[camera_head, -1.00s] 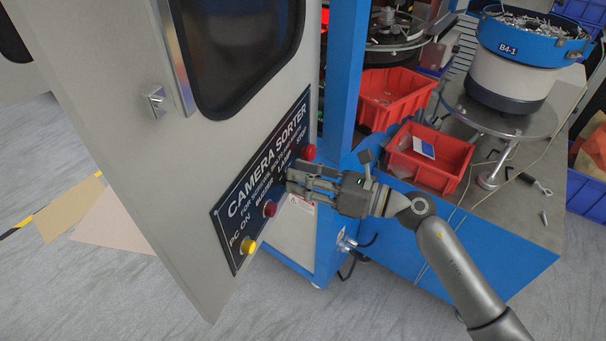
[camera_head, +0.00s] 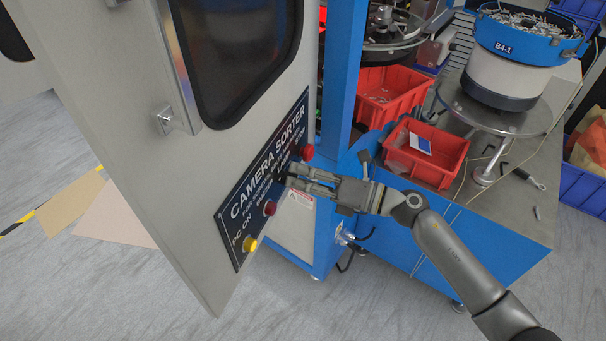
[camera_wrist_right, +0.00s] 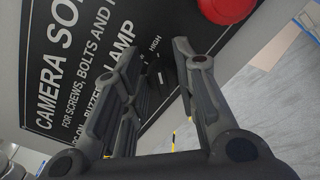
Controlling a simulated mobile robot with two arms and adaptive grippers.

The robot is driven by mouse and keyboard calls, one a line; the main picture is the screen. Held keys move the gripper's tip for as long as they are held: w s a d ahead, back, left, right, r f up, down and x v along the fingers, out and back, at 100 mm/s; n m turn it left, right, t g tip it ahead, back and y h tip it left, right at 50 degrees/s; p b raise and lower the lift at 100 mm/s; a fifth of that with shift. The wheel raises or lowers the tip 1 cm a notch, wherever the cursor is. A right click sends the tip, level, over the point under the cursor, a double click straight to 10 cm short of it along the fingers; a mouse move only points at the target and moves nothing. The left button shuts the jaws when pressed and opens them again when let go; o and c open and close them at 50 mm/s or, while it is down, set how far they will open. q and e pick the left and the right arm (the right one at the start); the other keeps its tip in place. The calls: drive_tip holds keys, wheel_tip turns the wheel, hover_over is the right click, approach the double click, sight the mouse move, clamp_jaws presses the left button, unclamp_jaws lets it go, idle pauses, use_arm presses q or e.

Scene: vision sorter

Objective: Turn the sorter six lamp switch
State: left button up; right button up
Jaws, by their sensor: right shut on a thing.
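The black sorter panel (camera_head: 240,203) is on the grey door, lettered CAMERA SORTER. It carries a yellow button (camera_head: 249,244), a dark red button (camera_head: 270,208) and a red button (camera_head: 306,152). My right gripper (camera_head: 289,176) is at the LAMP position between the two red buttons. In the right wrist view its fingers (camera_wrist_right: 160,55) stand on both sides of the small black lamp switch (camera_wrist_right: 150,78), beside the words LAMP and HIGH. The gripper is shut on this switch, which is mostly hidden in the head view. My left gripper is not in view.
The grey door (camera_head: 150,150) stands open beside a blue frame post (camera_head: 342,80). Red bins (camera_head: 392,90) and a bowl feeder (camera_head: 510,70) stand on the right-hand bench. Boards (camera_head: 112,222) lie on the floor at left. Free floor is below the door.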

idle(0.3)
drive_tip(key=o, duration=0.9)
drive_tip(key=shift+c, duration=0.2)
drive_tip(key=v, duration=1.2)
